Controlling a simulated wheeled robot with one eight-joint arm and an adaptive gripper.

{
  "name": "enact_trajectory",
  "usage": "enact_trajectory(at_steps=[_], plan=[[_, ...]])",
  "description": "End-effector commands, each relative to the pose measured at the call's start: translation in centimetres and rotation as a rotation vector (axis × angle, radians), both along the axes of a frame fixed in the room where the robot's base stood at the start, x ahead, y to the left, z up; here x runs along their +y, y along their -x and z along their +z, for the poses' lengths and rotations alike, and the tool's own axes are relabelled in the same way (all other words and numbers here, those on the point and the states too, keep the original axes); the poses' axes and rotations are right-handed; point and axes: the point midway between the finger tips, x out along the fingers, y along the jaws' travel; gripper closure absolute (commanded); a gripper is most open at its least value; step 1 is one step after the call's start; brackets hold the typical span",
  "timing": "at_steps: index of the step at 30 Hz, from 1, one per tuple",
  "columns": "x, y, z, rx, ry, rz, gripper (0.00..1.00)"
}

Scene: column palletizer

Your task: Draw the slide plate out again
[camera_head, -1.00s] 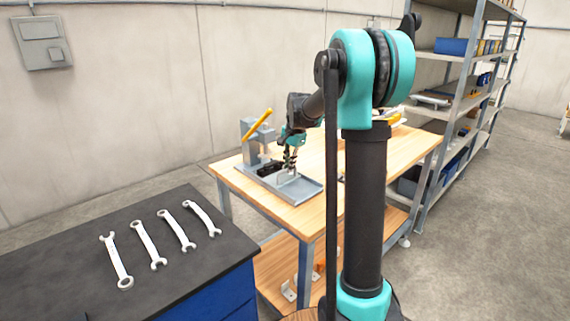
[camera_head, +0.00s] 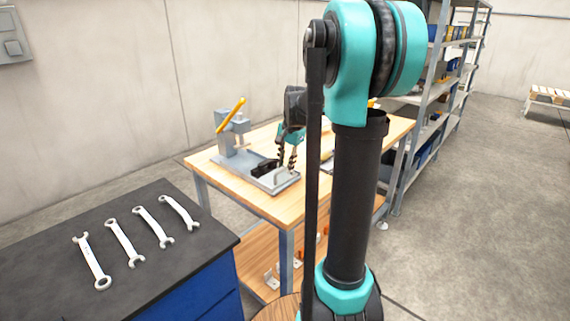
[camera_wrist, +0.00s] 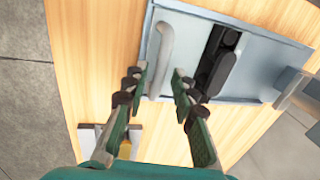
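The slide plate (camera_wrist: 185,45) is a flat blue-grey plate on the wooden bench, with a pale bar handle (camera_wrist: 160,62) near its left edge in the wrist view. A dark elongated block (camera_wrist: 218,62) lies on it, right of the handle. My gripper (camera_wrist: 160,75) is open. Its fingertips stand one on each side of the handle, with visible gaps; I cannot tell how deep they reach. In the head view my gripper (camera_head: 289,166) is over the right part of the plate (camera_head: 274,184), and the handle's contact is hard to see there.
A grey press (camera_head: 232,135) with a yellow lever stands at the plate's far left end. The bench (camera_head: 290,208) has bare wood around it. A dark cabinet top (camera_head: 70,240) with several wrenches is at front left. Shelving (camera_head: 425,110) stands behind on the right.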

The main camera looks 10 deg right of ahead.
Motion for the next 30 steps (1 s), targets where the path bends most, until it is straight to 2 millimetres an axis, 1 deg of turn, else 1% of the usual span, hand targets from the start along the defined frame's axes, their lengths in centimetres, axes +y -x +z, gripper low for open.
enact_trajectory(at_steps=[9,13,17,24,27,30], plan=[[0.0,0.0,0.1,0.001,-0.001,0.0,0.68],[-0.1,0.1,1.0,0.001,-0.001,0.0,0.68],[-0.3,0.6,3.0,0.001,-0.001,0.0,0.68],[-0.9,1.3,7.8,0.001,-0.001,-0.001,0.68],[-1.0,1.6,9.5,0.001,-0.001,-0.001,0.68],[-1.2,1.8,10.7,0.001,-0.001,-0.001,0.68]])
